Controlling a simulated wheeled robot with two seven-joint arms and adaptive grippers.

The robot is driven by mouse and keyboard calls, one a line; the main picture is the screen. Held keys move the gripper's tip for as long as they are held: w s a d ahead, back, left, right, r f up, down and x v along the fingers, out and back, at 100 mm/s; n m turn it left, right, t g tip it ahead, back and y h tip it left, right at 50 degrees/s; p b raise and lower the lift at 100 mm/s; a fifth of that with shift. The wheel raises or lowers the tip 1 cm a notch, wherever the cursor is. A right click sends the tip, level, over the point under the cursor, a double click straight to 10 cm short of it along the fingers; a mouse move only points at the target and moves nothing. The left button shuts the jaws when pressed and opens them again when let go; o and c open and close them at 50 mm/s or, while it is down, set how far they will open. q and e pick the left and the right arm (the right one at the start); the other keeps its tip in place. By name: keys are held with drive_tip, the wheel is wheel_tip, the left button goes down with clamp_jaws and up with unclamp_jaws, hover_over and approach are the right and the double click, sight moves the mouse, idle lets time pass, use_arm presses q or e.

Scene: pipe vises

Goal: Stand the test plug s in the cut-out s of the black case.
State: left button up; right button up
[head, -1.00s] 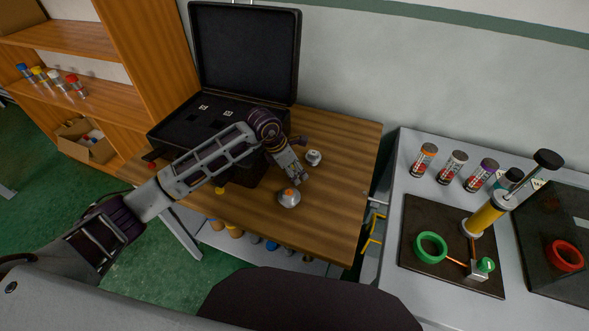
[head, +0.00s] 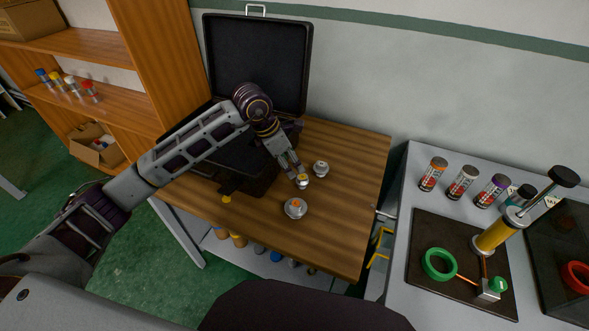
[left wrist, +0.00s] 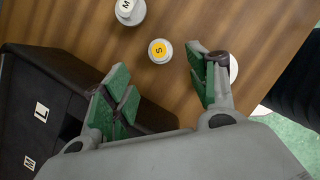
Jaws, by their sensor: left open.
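The test plug s (head: 303,181) is small with a yellow top and stands on the wooden table. Its S shows in the left wrist view (left wrist: 159,50). My left gripper (head: 297,179) is open above it, pointing down. In the left wrist view its green-padded fingertips (left wrist: 162,65) are apart, with plug s ahead of the gap, and no grip shows. The black case (head: 255,65) stands open at the table's left. In the left wrist view, labels L (left wrist: 41,112) and M (left wrist: 29,162) show on it. Cut-out s is not visible; my arm covers part of the case.
Plug M (head: 321,168) stands just behind and right of plug s. A larger plug with an orange top (head: 296,208) stands in front. The table's right part (head: 355,180) is clear. A grey bench (head: 395,210) with cans and a pump stands at the right.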

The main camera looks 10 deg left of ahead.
use_arm(q)
drive_tip(key=shift+v, duration=0.85)
drive_tip(key=shift+r, duration=0.1)
